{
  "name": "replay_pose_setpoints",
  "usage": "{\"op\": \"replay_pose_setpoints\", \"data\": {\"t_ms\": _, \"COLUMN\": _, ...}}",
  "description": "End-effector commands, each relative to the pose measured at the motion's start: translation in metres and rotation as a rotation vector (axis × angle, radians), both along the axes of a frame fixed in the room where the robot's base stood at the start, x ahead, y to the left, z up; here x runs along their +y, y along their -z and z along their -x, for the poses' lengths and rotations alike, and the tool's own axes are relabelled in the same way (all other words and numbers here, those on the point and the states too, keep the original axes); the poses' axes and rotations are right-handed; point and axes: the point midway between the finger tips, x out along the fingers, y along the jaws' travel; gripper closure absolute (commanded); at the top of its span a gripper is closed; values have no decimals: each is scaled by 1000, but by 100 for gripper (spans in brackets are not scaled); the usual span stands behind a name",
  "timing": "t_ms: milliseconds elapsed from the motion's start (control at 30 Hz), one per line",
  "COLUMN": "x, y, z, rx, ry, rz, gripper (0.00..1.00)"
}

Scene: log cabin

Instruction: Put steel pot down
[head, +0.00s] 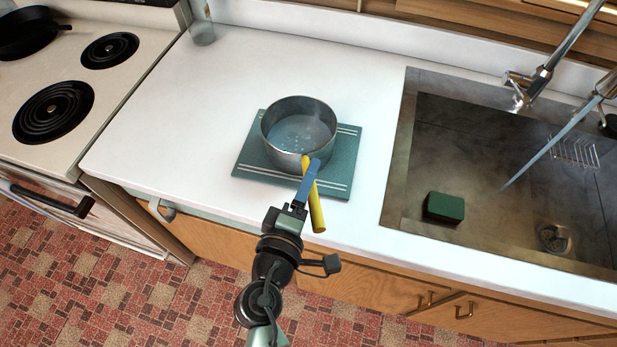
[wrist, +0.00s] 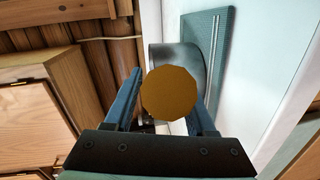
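The steel pot (head: 272,134) is upright over a teal mat (head: 343,176) on the white counter in the head view. It appears to rest on the mat, though a small gap cannot be ruled out. Its yellow handle (head: 317,211) points towards me. My gripper (head: 313,169) is at the handle, close to the pot's wall. In the wrist view the round handle end (wrist: 183,93) lies between my two blue fingers and hides part of the right one. The pot (wrist: 168,60) and mat (wrist: 222,32) show behind it. Whether the fingers press on the handle is hidden.
A sink (head: 399,170) with a green sponge (head: 445,207) and a tap (head: 538,83) is on the right. A stove (head: 88,77) with a black pan (head: 28,32) is on the left. A glass (head: 202,25) stands at the back. The counter left of the mat is clear.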

Motion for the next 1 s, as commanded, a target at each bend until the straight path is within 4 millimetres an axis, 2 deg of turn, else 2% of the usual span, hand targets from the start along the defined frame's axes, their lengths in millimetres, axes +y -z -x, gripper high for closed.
{"op": "replay_pose_setpoints", "data": {"t_ms": 367, "x": 0, "y": -5, "z": 0, "rx": 0, "ry": 0, "rz": 0, "gripper": 43}}
{"op": "replay_pose_setpoints", "data": {"t_ms": 467, "x": 5, "y": -2, "z": 13, "rx": 1, "ry": -2, "rz": 1, "gripper": 43}}
{"op": "replay_pose_setpoints", "data": {"t_ms": 800, "x": 29, "y": -13, "z": 79, "rx": 3, "ry": -3, "rz": 1, "gripper": 43}}
{"op": "replay_pose_setpoints", "data": {"t_ms": 1000, "x": 38, "y": -19, "z": 104, "rx": 2, "ry": -1, "rz": 0, "gripper": 43}}
